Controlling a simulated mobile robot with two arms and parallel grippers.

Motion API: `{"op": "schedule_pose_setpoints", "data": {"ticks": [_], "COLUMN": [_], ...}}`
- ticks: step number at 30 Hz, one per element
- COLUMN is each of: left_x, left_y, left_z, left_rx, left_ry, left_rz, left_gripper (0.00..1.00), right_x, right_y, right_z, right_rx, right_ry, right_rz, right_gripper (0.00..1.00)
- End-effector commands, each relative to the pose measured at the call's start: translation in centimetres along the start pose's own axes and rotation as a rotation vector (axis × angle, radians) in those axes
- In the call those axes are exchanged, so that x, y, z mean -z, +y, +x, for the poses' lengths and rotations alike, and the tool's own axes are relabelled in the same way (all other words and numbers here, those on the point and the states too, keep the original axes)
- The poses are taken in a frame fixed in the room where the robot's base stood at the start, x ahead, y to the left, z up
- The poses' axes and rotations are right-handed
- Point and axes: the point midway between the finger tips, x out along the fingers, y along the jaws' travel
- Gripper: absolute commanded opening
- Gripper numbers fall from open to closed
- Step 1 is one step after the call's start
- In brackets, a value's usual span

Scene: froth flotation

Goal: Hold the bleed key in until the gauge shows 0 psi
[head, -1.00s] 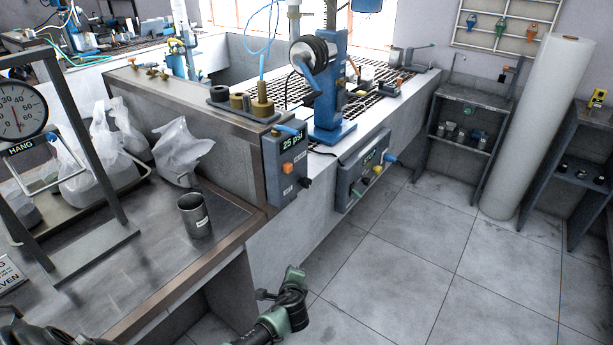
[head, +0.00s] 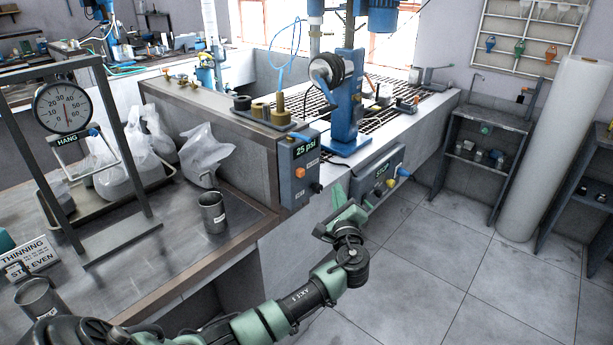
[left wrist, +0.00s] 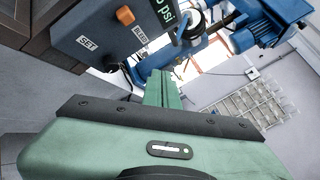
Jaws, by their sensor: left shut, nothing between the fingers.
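The blue-grey gauge box (head: 290,190) hangs on the bench's end face. Its gauge display (head: 305,147) reads 25 psi. The orange bleed key (head: 300,172) is on its front, and also shows in the left wrist view (left wrist: 125,16) beside a BLEED label. My left gripper (head: 342,200) is in front of the bench, right of and below the gauge box, apart from the key. Its green fingers (left wrist: 162,88) are shut and empty in the left wrist view, pointing up past the box's edge. My right gripper is in neither view.
A second panel (head: 366,183) with coloured knobs sits right of the gauge box, close behind my left gripper. A metal cup (head: 212,212) and a hanging scale (head: 63,106) stand on the left bench. The floor (head: 430,270) at right is clear.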

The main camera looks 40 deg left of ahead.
Motion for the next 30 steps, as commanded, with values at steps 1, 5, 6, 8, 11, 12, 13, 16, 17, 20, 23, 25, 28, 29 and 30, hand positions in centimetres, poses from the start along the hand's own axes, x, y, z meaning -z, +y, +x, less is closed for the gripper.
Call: {"op": "schedule_pose_setpoints", "data": {"ticks": [1,5,6,8,11,12,13,16,17,20,23,25,28,29,30], "left_x": [0.0,0.0,0.0,0.0,-0.3,-0.5,-0.7,-1.4,-1.6,-2.3,-3.0,-3.4,-3.8,-3.9,-4.1], "left_y": [0.0,0.0,0.1,0.1,0.4,0.6,0.8,1.5,1.7,2.5,3.1,3.6,4.1,4.2,4.3], "left_z": [0.0,0.0,0.0,0.1,0.5,0.8,1.0,1.9,2.2,3.2,4.2,4.8,5.4,5.6,5.8], "left_rx": [0.0,-0.001,-0.001,-0.001,-0.002,-0.002,-0.002,-0.002,-0.002,-0.002,-0.001,-0.001,-0.002,-0.001,-0.001], "left_ry": [0.0,0.001,0.001,0.001,0.0,0.0,0.0,-0.001,-0.001,0.0,0.0,0.0,0.001,0.002,0.002], "left_rz": [0.0,-0.001,-0.001,-0.001,0.0,0.0,0.0,0.001,0.002,0.002,0.0,0.0,-0.001,-0.001,-0.001], "left_gripper": [0.0,0.0,0.0,0.0,0.0,0.0,0.0,0.0,0.0,0.0,0.0,0.0,0.0,0.0,0.0], "right_x": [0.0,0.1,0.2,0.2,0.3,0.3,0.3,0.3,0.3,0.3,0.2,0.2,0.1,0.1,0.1], "right_y": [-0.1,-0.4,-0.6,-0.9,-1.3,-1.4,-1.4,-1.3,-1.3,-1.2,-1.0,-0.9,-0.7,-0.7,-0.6], "right_z": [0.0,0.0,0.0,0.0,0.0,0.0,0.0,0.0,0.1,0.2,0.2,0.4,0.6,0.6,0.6], "right_rx": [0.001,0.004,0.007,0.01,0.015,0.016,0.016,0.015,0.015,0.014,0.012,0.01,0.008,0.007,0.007], "right_ry": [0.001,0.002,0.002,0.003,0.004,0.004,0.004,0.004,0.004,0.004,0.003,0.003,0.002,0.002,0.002], "right_rz": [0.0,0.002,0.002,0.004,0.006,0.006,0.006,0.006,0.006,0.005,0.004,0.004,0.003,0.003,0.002], "right_gripper": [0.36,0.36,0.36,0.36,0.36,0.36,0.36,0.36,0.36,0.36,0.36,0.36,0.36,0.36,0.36]}}
